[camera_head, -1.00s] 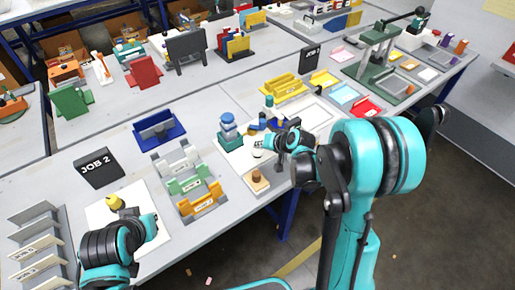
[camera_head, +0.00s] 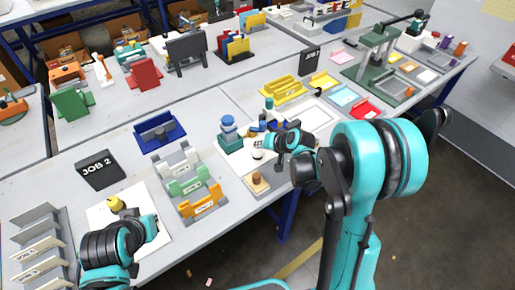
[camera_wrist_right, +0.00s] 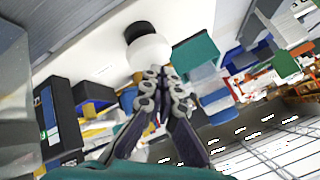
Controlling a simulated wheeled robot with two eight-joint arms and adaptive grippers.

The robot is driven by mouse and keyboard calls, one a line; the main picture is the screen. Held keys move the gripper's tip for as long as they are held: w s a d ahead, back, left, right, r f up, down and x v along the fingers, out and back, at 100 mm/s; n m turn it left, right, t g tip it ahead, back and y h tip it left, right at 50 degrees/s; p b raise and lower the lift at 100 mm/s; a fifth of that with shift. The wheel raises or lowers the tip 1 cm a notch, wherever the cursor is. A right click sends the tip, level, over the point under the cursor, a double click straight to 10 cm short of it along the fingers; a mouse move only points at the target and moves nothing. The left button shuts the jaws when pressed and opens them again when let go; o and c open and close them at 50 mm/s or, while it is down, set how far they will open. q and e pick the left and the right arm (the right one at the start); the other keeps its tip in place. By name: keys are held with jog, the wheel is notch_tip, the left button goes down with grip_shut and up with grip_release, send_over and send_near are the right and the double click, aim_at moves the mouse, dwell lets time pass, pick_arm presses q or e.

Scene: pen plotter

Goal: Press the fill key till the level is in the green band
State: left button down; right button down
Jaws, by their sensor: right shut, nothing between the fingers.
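My right gripper (camera_head: 269,144) is shut and empty. It points left over the near part of the right-hand table, beside a small white round piece (camera_head: 257,154). In the right wrist view the shut fingertips (camera_wrist_right: 165,83) lie close to a white round piece with a black top (camera_wrist_right: 148,46); I cannot tell if they touch it. A blue bottle on a green base (camera_head: 229,130) stands left of the gripper. I cannot pick out the fill key, the level or the green band. My left gripper (camera_head: 150,229) is at the lower left; its fingers are unclear.
Green, white and orange holders (camera_head: 188,180) and a wooden block with a brown knob (camera_head: 257,183) stand at the near edge. A blue tray (camera_head: 159,135) and a JOB 2 sign (camera_head: 100,170) are further left. A yellow rack (camera_head: 283,91) stands behind the right gripper.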

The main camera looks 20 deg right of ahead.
aim_at(259, 152)
jog(key=shift+r, duration=0.3)
jog(key=shift+r+p, duration=2)
jog(key=shift+r, duration=0.6)
jog(key=shift+f, duration=0.1)
jog(key=shift+s+a+r, duration=0.1)
jog(key=shift+s+r, duration=0.15)
jog(key=shift+r, duration=0.1)
jog(key=s+r+n+h, duration=0.2)
jog(key=s+r, duration=0.2)
jog(key=s, duration=0.8)
jog(key=s+r+n+g+h, duration=0.1)
jog(key=s+r, duration=0.3)
jog(key=s, duration=0.8)
jog(key=shift+s+r+n+h, duration=0.3)
jog(key=shift+n+h, duration=0.1)
jog(key=shift+h, duration=0.1)
